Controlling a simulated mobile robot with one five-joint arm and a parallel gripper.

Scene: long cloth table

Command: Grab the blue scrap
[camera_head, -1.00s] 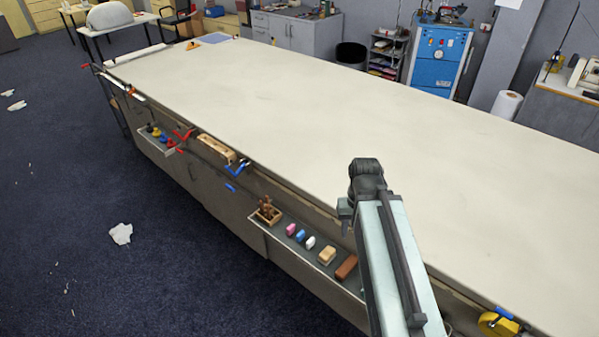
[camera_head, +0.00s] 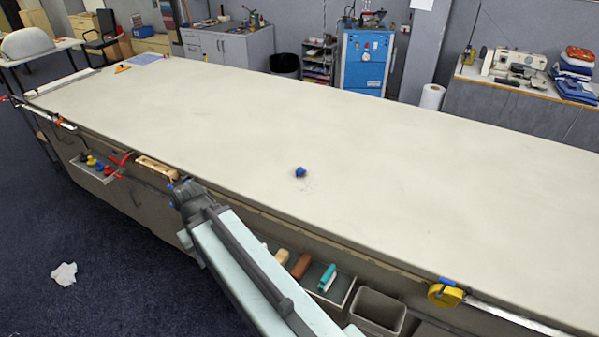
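The blue scrap (camera_head: 300,172) is a small dark-blue crumpled piece. It lies alone on the pale cloth top of the long table (camera_head: 400,190), a little in from the near edge. My gripper (camera_head: 180,188) is at the far end of my arm, over the table's near edge, left of the scrap and clearly apart from it. The fingers are too small and dark to tell whether they are open or shut. I see nothing held.
The tabletop around the scrap is clear. Along the near side hang a tray of small items (camera_head: 344,291), a grey bin (camera_head: 378,311) and a yellow tape measure (camera_head: 445,293). An orange item (camera_head: 122,69) lies at the far left end. A white scrap (camera_head: 63,275) lies on the floor.

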